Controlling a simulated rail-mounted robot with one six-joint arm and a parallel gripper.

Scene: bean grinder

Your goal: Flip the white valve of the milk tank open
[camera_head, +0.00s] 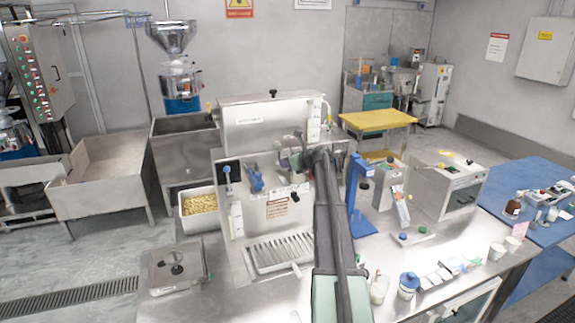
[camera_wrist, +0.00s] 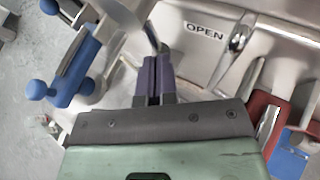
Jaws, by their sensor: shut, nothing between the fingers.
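The milk tank (camera_head: 262,122) is a steel box on top of the machine in the middle of the head view. My arm reaches up to the front panel below it and covers part of that panel. In the wrist view my gripper (camera_wrist: 154,64) is shut and empty, its purple fingertips close to a steel panel marked OPEN (camera_wrist: 205,31). A shiny metal lever (camera_wrist: 238,42) lies right of that word. A pale curved rod (camera_wrist: 150,25) ends just above the fingertips; I cannot tell whether they touch, or which part is the white valve.
Blue handles (camera_head: 255,178) sit on the panel left of my arm; one blue handle (camera_wrist: 75,65) is left of my fingers in the wrist view. A red handle (camera_wrist: 262,112) is at right. A slotted drip tray (camera_head: 281,252) lies below the panel.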

